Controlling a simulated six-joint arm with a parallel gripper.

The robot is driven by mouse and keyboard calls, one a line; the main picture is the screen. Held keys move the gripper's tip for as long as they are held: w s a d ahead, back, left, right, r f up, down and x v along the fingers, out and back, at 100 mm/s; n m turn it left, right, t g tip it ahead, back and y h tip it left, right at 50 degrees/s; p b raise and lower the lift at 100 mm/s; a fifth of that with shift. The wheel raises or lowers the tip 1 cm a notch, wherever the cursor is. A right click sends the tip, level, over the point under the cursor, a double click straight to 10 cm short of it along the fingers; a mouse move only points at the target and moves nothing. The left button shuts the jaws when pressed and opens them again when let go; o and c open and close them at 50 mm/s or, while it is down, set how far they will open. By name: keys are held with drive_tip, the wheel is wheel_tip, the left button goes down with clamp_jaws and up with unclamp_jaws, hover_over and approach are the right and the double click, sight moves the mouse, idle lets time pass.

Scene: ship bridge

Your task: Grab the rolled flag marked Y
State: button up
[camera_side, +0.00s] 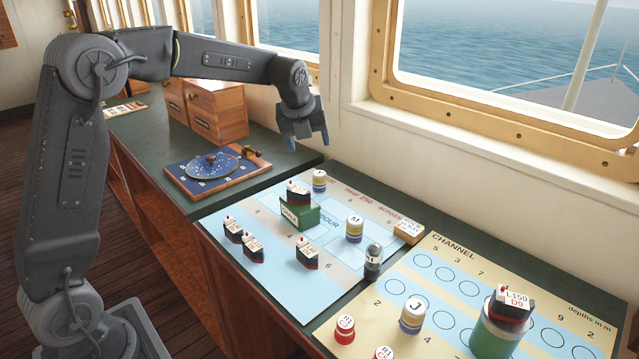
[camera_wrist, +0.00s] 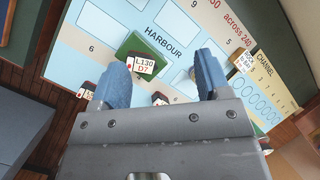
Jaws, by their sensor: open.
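My gripper (camera_side: 308,141) is open and empty, with blue fingertips pointing down. It hangs in the air near the window wall, above the back end of the chart table. I cannot read a Y on anything. Banded drums stand on the charts: one marked M (camera_side: 354,229), one marked J (camera_side: 413,314), and one at the back (camera_side: 319,181) whose mark is too small to read. In the wrist view my gripper (camera_wrist: 162,62) spans the harbour chart, with a model ship marked L130 D7 (camera_wrist: 143,66) on a green block between the fingers.
The ship on its green block (camera_side: 299,214) stands on the harbour chart (camera_side: 285,270), among several small ships. A grey figure-like piece (camera_side: 373,262) stands near the channel chart (camera_side: 455,345). A round dial board (camera_side: 212,166) and wooden drawer boxes (camera_side: 215,110) stand further back.

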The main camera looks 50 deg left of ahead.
sight(319, 174)
drive_tip(key=w+a+f+m, duration=0.1)
drive_tip(key=w+f, duration=0.1)
drive_tip(key=f, duration=0.2)
drive_tip(key=w+a+f+m, duration=0.2)
drive_tip(key=w+f, duration=0.1)
drive_tip(key=f, duration=0.1)
drive_tip(key=w+a+f+m, duration=0.1)
drive_tip(key=w+f+m, duration=0.1)
drive_tip(key=f, duration=0.2)
drive_tip(key=shift+w+a, duration=0.3)
drive_tip(key=shift+a, duration=0.05)
drive_tip(key=shift+a+x, duration=0.1)
drive_tip(key=shift+x, duration=1.25)
drive_tip(key=shift+a+x, duration=0.15)
drive_tip(key=shift+x, duration=1.2)
drive_tip(key=shift+c, duration=0.2)
drive_tip(key=c, duration=1)
